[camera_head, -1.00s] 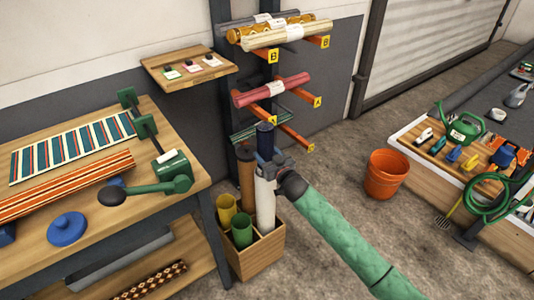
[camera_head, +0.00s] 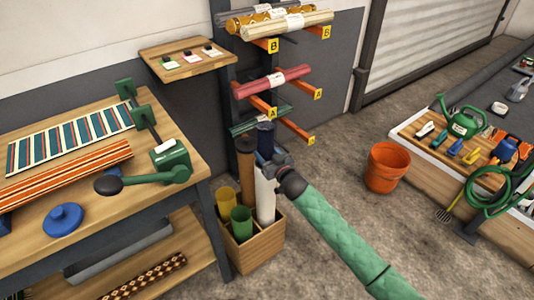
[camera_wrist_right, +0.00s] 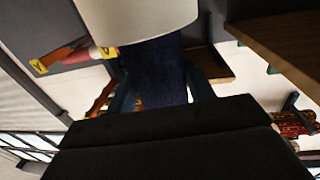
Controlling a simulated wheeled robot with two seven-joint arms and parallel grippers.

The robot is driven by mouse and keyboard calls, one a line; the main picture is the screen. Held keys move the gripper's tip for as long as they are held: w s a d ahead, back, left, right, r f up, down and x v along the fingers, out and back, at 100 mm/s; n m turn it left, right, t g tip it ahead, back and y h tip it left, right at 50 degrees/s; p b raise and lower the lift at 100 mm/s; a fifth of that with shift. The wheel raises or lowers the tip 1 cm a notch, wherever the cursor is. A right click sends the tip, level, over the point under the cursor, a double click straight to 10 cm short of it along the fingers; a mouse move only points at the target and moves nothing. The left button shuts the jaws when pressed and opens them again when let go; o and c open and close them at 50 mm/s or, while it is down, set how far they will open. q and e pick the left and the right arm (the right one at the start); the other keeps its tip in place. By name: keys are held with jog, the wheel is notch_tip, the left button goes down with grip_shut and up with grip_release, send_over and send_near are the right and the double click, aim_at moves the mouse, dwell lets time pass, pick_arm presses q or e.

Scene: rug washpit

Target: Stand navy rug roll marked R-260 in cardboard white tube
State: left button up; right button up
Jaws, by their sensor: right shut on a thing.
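The navy rug roll (camera_head: 265,134) stands upright in the head view, its top above my right gripper (camera_head: 270,160). My right gripper is shut on it; the roll also shows between the fingers in the wrist view (camera_wrist_right: 156,75). The white cardboard tube (camera_head: 265,198) stands upright in a wooden crate (camera_head: 262,248), directly below the gripper. In the wrist view the tube's rim (camera_wrist_right: 135,18) covers one end of the roll. I cannot tell how far the roll is inside the tube. No R-260 marking is readable. My left gripper is out of view.
A brown tube (camera_head: 246,170), a yellow tube (camera_head: 226,201) and a green tube (camera_head: 242,222) share the crate. A rack with a red roll (camera_head: 272,82) stands behind. A workbench (camera_head: 90,215) is left; an orange bucket (camera_head: 386,168) stands right.

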jog(key=o, duration=1.4)
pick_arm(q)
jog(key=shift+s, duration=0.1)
pick_arm(e)
jog(key=shift+s, duration=0.1)
jog(key=shift+s+d+f, duration=0.1)
jog(key=shift+s+d, duration=0.15)
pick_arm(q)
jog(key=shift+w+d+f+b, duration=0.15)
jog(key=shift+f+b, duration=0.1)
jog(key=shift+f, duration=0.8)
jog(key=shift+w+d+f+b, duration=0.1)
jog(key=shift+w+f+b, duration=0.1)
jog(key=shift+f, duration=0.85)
pick_arm(e)
jog(key=shift+v, duration=3.5)
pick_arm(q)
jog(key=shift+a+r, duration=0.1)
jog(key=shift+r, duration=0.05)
